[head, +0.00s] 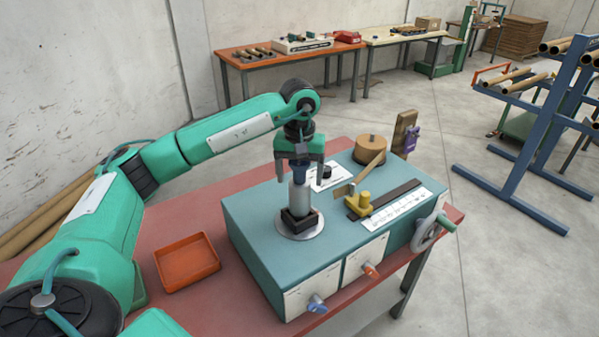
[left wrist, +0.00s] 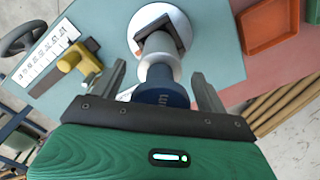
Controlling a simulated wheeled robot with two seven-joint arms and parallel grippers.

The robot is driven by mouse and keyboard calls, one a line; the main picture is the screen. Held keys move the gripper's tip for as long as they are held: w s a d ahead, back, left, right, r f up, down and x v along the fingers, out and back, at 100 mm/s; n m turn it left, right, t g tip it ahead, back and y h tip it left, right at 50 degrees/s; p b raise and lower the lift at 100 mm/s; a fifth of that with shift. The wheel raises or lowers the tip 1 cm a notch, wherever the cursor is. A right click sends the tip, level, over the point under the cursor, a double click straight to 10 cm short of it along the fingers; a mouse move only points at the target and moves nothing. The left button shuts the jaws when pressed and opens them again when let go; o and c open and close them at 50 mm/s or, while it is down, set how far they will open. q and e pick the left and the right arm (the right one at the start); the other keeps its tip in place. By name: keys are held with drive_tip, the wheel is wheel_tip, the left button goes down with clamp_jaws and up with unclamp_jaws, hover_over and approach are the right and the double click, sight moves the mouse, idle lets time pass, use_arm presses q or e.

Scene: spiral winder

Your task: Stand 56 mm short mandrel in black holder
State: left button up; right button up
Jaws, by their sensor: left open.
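A silver mandrel (head: 299,199) with a dark blue top stands upright at the black holder (head: 300,219), its lower end appearing to sit inside it. The holder rests on a round silver plate on the teal bench box. My left gripper (head: 299,177) is open above, pointing down, with one finger on each side of the mandrel's blue top. In the left wrist view the mandrel's blue part (left wrist: 161,90) lies between the spread fingers, with visible gaps. The square black holder (left wrist: 158,33) partly shows behind the mandrel. My right gripper is not in view.
An orange tray (head: 187,262) lies on the red table left of the teal box (head: 255,222). A yellow clamp (head: 361,203) on a black rail, a brown roll (head: 370,149) and a handwheel (head: 428,232) are to the right. The teal top left of the holder is clear.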

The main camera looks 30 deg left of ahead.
use_arm(q)
drive_tip(key=shift+r, duration=0.1)
drive_tip(key=shift+r, duration=0.3)
wheel_tip(320, 180, up, 12)
drive_tip(key=shift+f+b, duration=0.25)
drive_tip(key=shift+b, duration=0.45)
drive_tip(key=shift+r, duration=0.8)
drive_tip(key=shift+f, duration=0.1)
